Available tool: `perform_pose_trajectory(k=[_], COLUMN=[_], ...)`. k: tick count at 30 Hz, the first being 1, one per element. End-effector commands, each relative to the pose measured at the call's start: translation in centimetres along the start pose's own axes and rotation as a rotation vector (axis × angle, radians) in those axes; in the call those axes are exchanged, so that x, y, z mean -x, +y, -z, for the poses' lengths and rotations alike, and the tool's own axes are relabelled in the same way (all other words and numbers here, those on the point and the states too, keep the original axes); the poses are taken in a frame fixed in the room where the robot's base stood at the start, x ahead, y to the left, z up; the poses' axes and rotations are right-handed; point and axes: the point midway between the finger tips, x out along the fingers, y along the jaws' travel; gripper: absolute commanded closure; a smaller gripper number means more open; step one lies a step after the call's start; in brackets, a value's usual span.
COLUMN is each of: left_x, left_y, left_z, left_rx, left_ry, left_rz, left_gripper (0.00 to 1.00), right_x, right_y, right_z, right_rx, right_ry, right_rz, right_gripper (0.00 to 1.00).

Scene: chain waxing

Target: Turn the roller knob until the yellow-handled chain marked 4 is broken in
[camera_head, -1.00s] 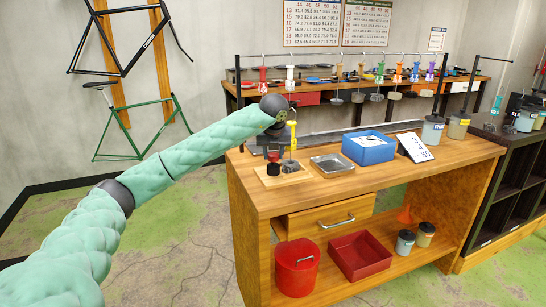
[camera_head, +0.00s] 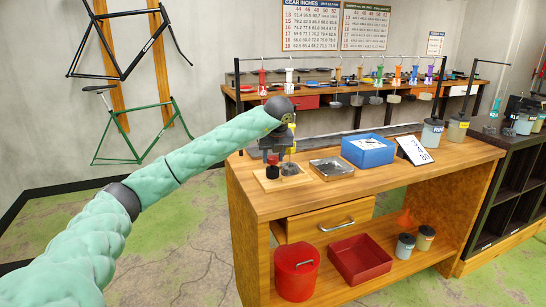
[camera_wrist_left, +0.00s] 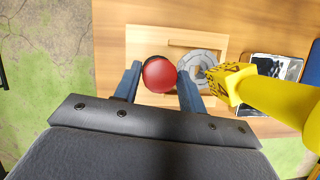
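The roller stand is a light wooden board (camera_head: 266,184) on the bench; it also shows in the wrist view (camera_wrist_left: 134,45). Its knob has a red ball top (camera_wrist_left: 159,74) and a black base, and shows small in the head view (camera_head: 272,159). My right gripper is out of view.
Right of the board are a metal tray (camera_head: 331,167), a blue box (camera_head: 368,152) and a white marked card (camera_head: 414,149). Other coloured-handled chains hang from a rail behind. Canisters (camera_head: 432,132) stand at the bench's right end.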

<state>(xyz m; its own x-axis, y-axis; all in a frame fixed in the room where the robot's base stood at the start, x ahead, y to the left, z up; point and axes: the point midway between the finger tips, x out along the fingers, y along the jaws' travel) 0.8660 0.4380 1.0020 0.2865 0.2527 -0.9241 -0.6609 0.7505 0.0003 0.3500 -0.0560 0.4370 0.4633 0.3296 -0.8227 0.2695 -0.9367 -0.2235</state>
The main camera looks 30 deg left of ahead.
Motion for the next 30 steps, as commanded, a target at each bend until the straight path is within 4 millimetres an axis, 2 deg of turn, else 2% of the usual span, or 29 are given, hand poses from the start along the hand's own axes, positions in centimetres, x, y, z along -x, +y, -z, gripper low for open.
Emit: perform_pose_trajectory(k=[11, 18, 24, 30], left_x=[0.4, 3.5, 6.3, 7.6], left_y=[0.0, -0.1, -0.1, 0.0], left_z=[0.0, 0.0, 0.0, 0.0], left_rx=[0.0, -0.001, -0.001, -0.001], left_ry=[-0.001, -0.002, -0.001, 0.001], left_rz=[0.001, 0.002, 0.001, 0.0], left_gripper=[0.54, 0.54, 0.54, 0.54], right_x=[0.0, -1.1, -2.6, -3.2], right_y=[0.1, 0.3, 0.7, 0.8], right_z=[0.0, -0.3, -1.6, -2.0], right_rx=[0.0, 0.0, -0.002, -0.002], right_ry=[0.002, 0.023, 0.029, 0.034], right_rz=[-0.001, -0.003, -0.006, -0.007], right_gripper=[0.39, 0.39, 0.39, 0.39])
